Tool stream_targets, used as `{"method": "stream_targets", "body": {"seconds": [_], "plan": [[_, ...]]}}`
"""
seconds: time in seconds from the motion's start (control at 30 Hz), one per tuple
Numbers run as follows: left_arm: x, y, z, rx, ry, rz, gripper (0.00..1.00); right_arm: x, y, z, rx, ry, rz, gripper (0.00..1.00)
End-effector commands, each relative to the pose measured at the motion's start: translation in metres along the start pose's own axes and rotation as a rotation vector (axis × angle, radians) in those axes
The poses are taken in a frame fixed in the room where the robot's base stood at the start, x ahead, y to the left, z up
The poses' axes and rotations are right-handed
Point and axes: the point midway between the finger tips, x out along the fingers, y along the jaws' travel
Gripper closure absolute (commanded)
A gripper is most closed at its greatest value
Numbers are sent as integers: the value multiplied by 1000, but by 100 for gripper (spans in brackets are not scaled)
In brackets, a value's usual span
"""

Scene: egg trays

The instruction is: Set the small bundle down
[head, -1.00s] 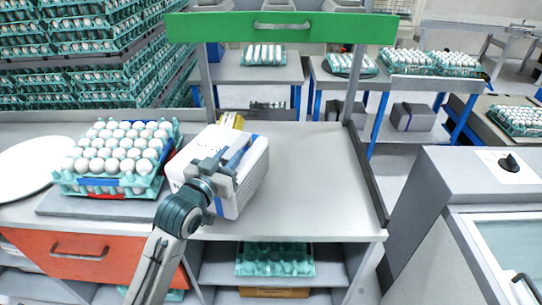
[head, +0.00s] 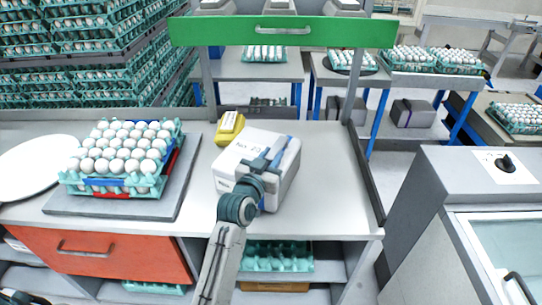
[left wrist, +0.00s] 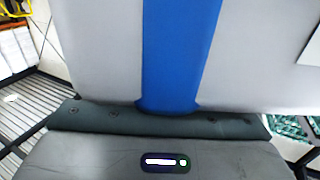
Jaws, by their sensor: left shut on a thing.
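The small bundle is a pale grey-white block (head: 238,160) with a blue band and some writing on its top. It is over the middle of the bench top (head: 335,185), right of the egg tray. My left gripper (head: 262,168) is shut on its near side by the blue band. In the left wrist view the bundle (left wrist: 100,50) and its blue band (left wrist: 180,50) fill the upper picture, close against the gripper. I cannot tell whether its underside touches the bench.
A tray stack of white eggs (head: 122,155) stands on a grey mat (head: 182,190) to the left. A yellow object (head: 229,127) lies just behind the bundle. The bench is clear right of the bundle, up to a dark edge rail (head: 366,180).

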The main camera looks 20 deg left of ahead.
Motion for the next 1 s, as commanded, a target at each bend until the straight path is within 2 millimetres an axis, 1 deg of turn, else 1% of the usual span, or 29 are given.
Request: {"method": "stream_targets", "body": {"seconds": [0.07,0.4,0.43,0.5,0.53,0.77,0.83,0.93,1.0], "plan": [[0,0,2,2,5,-2,100,-2,0,0,0,1,0,82],[0,-1,6,2,6,-2,100,0,0,-1,0,2,0,82],[0,0,7,1,2,-1,69,0,0,-1,0,3,0,82],[0,0,7,1,2,-1,55,0,0,-1,0,3,0,82],[0,0,7,1,2,-1,53,0,0,-1,0,3,0,82],[0,0,6,1,2,-1,53,0,0,-1,0,2,0,82],[0,0,4,1,2,-1,53,-2,0,-2,0,2,0,82],[-10,0,7,0,2,-1,53,2,0,-1,0,2,0,82],[-20,0,8,0,2,-1,53,5,0,-1,0,2,0,82]]}}
